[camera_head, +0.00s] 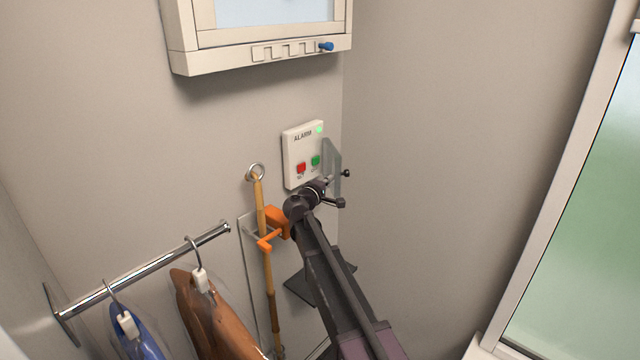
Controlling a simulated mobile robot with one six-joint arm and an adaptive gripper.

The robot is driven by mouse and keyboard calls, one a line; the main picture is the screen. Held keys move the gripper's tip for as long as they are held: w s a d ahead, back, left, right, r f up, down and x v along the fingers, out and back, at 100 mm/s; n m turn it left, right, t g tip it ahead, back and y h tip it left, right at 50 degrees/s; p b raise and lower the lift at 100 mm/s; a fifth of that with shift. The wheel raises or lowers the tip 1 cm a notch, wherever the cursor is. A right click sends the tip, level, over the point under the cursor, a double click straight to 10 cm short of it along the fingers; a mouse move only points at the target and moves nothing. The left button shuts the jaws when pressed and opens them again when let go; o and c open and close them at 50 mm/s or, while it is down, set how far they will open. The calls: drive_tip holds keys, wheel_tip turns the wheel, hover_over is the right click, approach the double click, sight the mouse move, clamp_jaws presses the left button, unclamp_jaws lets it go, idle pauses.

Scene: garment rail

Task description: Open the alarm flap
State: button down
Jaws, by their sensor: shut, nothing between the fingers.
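The alarm box (303,150) is a white wall panel marked ALARM, with a green light at its top right and red and green buttons below. Its clear flap (333,160) stands out from the panel at the right edge, swung away from the buttons, so both buttons show uncovered. A small dark knob (346,173) sits at the flap's outer side. My gripper (329,182) is shut and empty, just below and in front of the panel, close to the flap's lower part. I cannot tell whether it touches the flap.
A chrome rail (140,270) with bagged garments (213,312) is at lower left. A cabinet (262,55) hangs above. The right wall is bare up to a glazed frame.

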drive_tip(key=shift+w+d, duration=0.15)
drive_tip(key=shift+d, duration=0.25)
drive_tip(key=shift+a, duration=0.1)
idle(0.3)
